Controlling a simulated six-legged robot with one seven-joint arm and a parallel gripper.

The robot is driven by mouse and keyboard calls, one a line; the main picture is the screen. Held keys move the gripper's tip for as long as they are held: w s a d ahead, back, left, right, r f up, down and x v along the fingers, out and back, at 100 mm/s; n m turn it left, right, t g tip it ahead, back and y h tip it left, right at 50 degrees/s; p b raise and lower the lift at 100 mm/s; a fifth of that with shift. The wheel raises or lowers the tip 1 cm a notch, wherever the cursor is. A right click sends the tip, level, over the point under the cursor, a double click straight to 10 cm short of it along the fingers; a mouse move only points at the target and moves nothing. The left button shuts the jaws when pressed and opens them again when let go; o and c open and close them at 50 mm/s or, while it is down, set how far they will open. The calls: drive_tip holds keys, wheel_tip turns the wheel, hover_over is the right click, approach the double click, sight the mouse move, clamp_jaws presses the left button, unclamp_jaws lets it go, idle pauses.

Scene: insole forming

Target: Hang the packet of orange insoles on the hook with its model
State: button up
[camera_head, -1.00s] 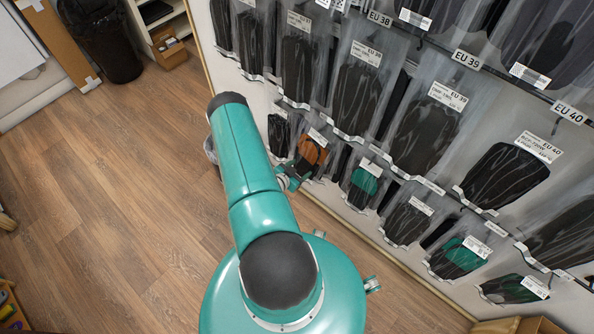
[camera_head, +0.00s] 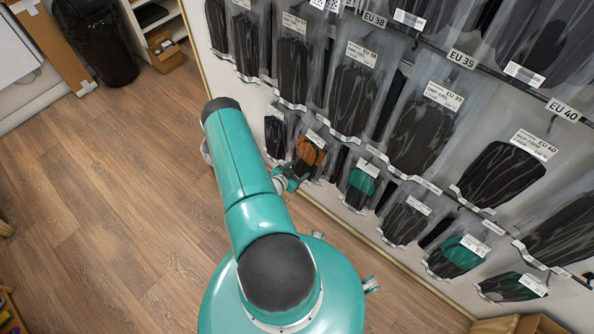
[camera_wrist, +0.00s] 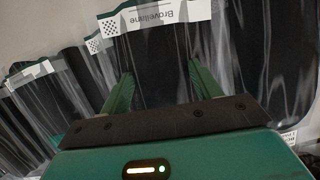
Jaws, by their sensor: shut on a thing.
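The packet of orange insoles (camera_head: 309,152) is a clear sleeve with a white label, in the lower rows of the wall display in the head view. My gripper (camera_head: 290,178) is at its lower left side, partly hidden by its own wrist. In the wrist view my gripper (camera_wrist: 160,90) has its two green fingers closed on either side of a dark packet with a white label reading "Bravellane" (camera_wrist: 155,20). No orange shows in that view. I cannot tell whether the packet touches a hook; its top and any hook there are hidden or too small.
Packets with dark insoles (camera_head: 403,221) and green insoles (camera_head: 361,186) hang close on the right. A black packet (camera_head: 275,134) hangs to the left. Size tags such as EU 39 (camera_head: 462,59) line the upper rail. The wood floor (camera_head: 110,190) on the left is clear.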

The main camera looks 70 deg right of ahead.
drive_tip(key=o, duration=1.1)
drive_tip(key=v, duration=1.3)
drive_tip(key=shift+a+r, duration=0.15)
drive_tip(key=shift+a, duration=0.2)
drive_tip(key=shift+w, duration=0.2)
